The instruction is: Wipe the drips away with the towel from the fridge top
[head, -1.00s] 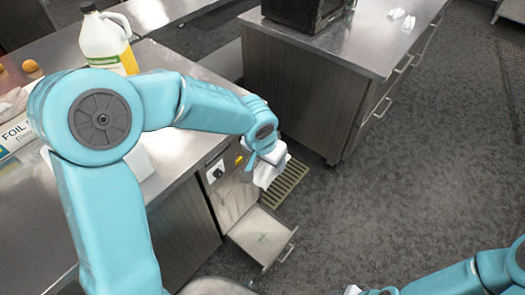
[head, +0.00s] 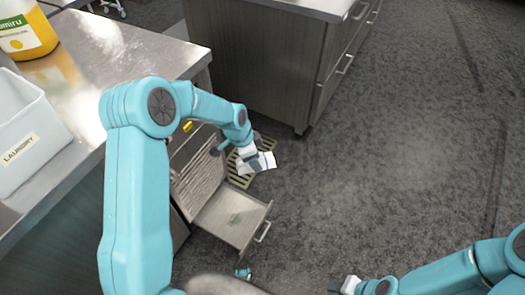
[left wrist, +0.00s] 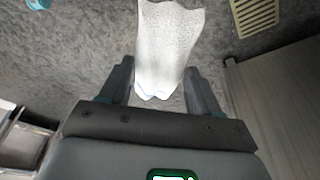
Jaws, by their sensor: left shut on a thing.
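My left gripper (head: 247,153) is shut on a white towel (head: 263,162) with a blue stripe. The towel hangs from the fingers, over a slatted floor grate. In the left wrist view the towel (left wrist: 168,45) sticks out between the two fingers (left wrist: 158,92). Below and left of the towel, an open drawer-like panel (head: 212,209) of the under-counter unit stands out over the floor. A small greenish patch, perhaps the drips (head: 235,218), lies on it. The towel is apart from the patch. My right gripper (head: 345,286) is at the bottom edge; its jaws are unclear.
A white laundry bin (head: 25,125) and a yellow-labelled jug (head: 24,32) stand on the steel counter (head: 115,55) at left. The panel's handle (head: 263,232) juts out. A drawer cabinet (head: 255,65) stands behind the grate (head: 240,178). The floor at right is clear.

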